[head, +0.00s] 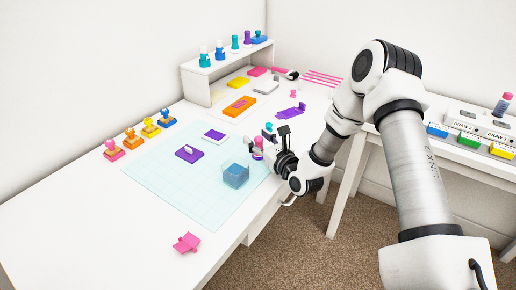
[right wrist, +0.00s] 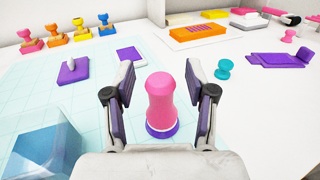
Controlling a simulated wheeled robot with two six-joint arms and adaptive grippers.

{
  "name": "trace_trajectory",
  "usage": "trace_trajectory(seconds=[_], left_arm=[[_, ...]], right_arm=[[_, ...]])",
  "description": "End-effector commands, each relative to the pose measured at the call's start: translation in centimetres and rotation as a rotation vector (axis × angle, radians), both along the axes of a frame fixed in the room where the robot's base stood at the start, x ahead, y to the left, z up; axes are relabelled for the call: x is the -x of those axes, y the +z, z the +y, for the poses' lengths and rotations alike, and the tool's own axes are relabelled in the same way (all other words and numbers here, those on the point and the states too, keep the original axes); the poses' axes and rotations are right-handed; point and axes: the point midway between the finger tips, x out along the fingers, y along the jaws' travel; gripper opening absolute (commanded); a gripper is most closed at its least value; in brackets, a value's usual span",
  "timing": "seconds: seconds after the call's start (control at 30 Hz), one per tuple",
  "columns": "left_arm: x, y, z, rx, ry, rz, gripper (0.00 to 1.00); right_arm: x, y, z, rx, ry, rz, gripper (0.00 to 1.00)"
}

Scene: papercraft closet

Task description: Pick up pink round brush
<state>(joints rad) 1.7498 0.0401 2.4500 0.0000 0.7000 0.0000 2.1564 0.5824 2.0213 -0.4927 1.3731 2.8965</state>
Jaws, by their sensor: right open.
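The pink round brush (right wrist: 161,100) stands upright on the light blue grid mat (right wrist: 30,110), with a purple ring at its base. In the right wrist view it is between the two open fingers of my right gripper (right wrist: 162,95), with a gap visible on each side. In the head view my right gripper (head: 270,142) is at the mat's right edge, and the brush (head: 257,153) shows partly beside it. My left gripper is not in view.
A translucent blue cube (head: 236,175) and a purple stamp (head: 189,153) stand on the mat. A teal knob-shaped piece (right wrist: 224,68) is right of the gripper. Several stamps (head: 151,127) line the left. A pink paper piece (head: 187,243) lies near the front edge.

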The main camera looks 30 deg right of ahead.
Motion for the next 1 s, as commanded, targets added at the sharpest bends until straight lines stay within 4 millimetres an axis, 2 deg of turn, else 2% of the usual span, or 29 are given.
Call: trace_trajectory(seconds=[0.13, 0.17, 0.2, 0.3, 0.73, 1.0], left_arm=[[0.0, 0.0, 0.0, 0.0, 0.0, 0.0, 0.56], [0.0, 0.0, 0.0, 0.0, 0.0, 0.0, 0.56], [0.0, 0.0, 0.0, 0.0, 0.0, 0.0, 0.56], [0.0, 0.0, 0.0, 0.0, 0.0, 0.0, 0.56], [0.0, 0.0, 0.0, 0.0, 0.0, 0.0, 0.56], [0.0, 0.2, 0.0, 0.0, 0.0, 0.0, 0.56]], right_arm=[[0.0, 0.0, 0.0, -0.001, -0.001, 0.0, 0.56], [0.0, 0.0, 0.0, 0.0, -0.001, 0.0, 0.49], [0.0, 0.0, 0.0, 0.0, -0.001, 0.0, 0.35], [0.0, 0.0, 0.0, 0.0, 0.0, 0.0, 0.01], [0.0, 0.3, 0.0, 0.0, -0.001, -0.001, 0.01], [0.0, 3.0, -0.1, -0.001, -0.002, -0.004, 0.01]])
